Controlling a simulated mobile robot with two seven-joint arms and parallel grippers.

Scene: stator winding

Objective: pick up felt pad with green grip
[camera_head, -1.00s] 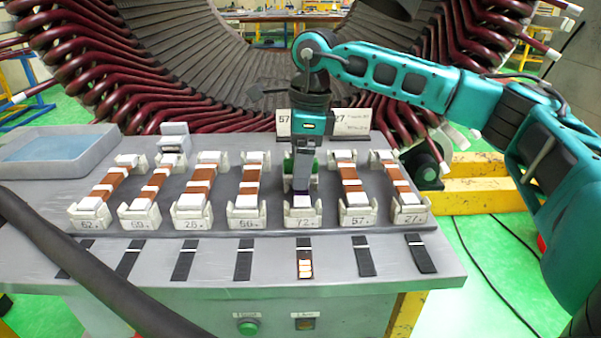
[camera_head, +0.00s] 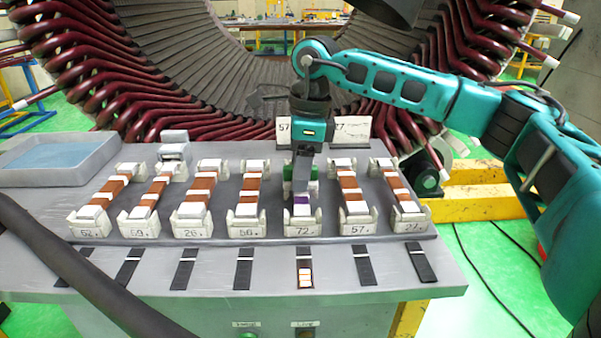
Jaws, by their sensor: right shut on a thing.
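My right gripper (camera_head: 302,192) points down over the holder marked 72 (camera_head: 302,230), among the row of coil holders. It is shut on the felt pad with green grip (camera_head: 287,172). The green shows beside and behind the fingers. The rest of the pad and the exact contact are hidden by the gripper. A purple piece (camera_head: 300,200) shows around the fingertips, just above the white front block. My left gripper is out of view.
Brown and white coil pieces (camera_head: 249,189) lie in holders on both sides, close to the gripper. Black strips (camera_head: 244,266) line the front of the grey bench. A blue-lined tray (camera_head: 50,153) stands at the left. A large stator (camera_head: 100,75) rises behind.

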